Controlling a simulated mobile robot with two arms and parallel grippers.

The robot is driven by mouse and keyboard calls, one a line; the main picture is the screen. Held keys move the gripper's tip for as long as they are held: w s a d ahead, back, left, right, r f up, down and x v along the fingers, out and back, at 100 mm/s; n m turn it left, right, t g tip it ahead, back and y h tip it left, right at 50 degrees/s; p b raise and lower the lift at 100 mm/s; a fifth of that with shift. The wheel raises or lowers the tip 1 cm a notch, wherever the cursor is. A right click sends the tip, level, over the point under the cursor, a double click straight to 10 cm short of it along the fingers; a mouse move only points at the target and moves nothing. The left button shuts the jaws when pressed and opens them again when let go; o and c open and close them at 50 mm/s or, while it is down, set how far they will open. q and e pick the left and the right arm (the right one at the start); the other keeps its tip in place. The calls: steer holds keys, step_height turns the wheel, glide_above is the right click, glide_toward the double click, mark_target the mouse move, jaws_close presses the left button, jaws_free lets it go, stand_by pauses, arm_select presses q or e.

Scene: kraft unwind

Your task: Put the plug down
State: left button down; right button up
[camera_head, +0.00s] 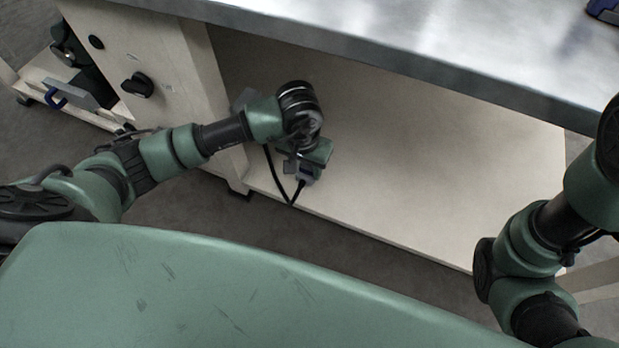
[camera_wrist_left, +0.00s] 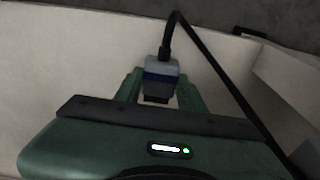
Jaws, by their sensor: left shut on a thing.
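The plug (camera_wrist_left: 160,76) is grey with a blue band and a dark end, and a black cable runs from it. In the left wrist view it sits between the two green fingers of my left gripper (camera_wrist_left: 162,92), which is shut on it. In the head view my left gripper (camera_head: 303,172) is low over the bench's lower shelf (camera_head: 420,170), near its front left part, with the plug partly hidden. I cannot tell whether the plug touches the shelf. My right arm shows at the right edge, but its gripper is out of view.
The metal bench top (camera_head: 400,40) overhangs the shelf. A wooden side panel with a black knob (camera_head: 138,85) stands left of my left gripper. The cable (camera_head: 289,195) hangs in a loop by the shelf's front edge. The shelf to the right is clear.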

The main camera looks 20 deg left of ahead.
mark_target(306, 172)
arm_select(q)
step_height(306, 172, down, 4)
steer(key=b, duration=0.2)
steer(key=shift+f+b, duration=0.1)
steer(key=shift+b, duration=0.2)
steer(key=c, duration=0.9)
jaws_free()
steer(key=shift+o, duration=0.2)
